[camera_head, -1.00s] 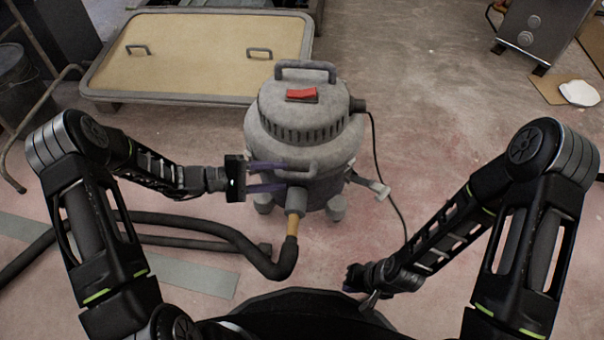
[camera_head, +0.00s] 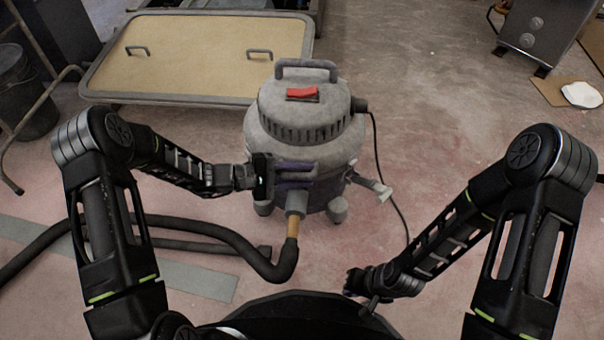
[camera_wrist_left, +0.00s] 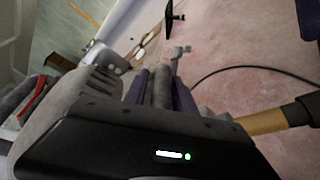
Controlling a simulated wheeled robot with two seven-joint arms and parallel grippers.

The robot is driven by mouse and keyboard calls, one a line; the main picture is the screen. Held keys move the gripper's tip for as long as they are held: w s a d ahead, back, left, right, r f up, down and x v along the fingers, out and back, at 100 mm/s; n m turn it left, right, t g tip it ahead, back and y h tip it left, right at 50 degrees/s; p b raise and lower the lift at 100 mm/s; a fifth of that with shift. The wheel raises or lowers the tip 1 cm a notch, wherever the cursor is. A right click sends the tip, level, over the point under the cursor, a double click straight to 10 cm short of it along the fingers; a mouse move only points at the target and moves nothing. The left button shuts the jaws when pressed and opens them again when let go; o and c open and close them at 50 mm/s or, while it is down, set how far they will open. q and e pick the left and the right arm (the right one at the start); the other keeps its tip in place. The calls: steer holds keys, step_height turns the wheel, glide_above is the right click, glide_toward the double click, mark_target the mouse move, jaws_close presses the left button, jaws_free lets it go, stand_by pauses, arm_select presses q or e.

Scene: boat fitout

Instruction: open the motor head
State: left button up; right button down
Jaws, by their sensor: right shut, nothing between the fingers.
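The grey shop vacuum stands on the floor ahead. Its motor head (camera_head: 305,115), with a red switch (camera_head: 303,92) and top handle (camera_head: 306,66), sits on the drum (camera_head: 345,165). A grey latch lever (camera_head: 384,192) sticks outward at the drum's right side. My left gripper (camera_head: 292,178) is at the drum's front, its purple fingers around a grey protruding bar (camera_head: 306,168). In the left wrist view this bar (camera_wrist_left: 160,88) lies between the two fingers; whether they clamp it is unclear. My right gripper (camera_head: 352,282) is low in front, shut and empty, partly hidden.
A dark hose (camera_head: 240,243) with a tan end (camera_head: 292,228) leads from the drum's front across the floor at left. A power cord (camera_head: 379,160) runs down the right. A framed panel (camera_head: 200,52) lies behind left.

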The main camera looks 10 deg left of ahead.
arm_select(q)
steer(key=shift+s+f, duration=0.15)
jaws_close()
steer(key=shift+f, duration=0.1)
